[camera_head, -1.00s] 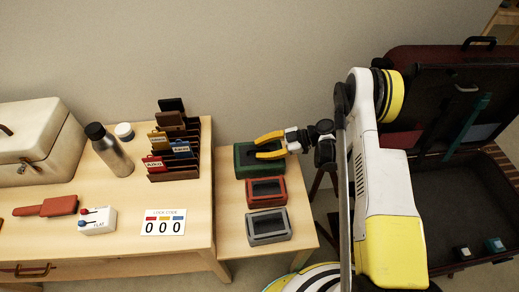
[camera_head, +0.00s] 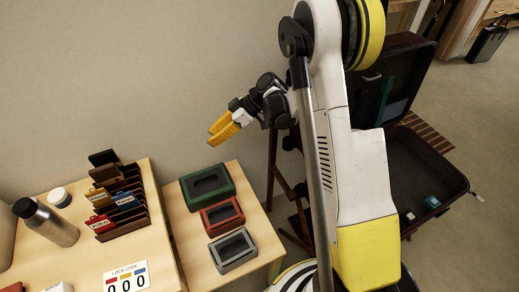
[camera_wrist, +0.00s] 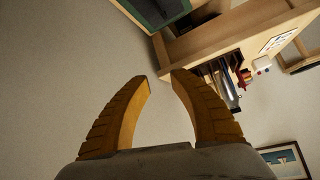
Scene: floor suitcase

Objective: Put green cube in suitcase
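My gripper (camera_head: 212,134), with yellow fingers, is raised in the air behind the side table in the head view. In the wrist view its fingertips (camera_wrist: 160,75) are a little apart with nothing between them.
A red box (camera_head: 208,228) and a grey box (camera_head: 222,264) stand on the side table (camera_head: 262,235). The larger table at left holds a card rack (camera_head: 125,212), a bottle (camera_head: 50,225) and a lock-code card (camera_head: 127,282). A wooden stand is partly behind my arm.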

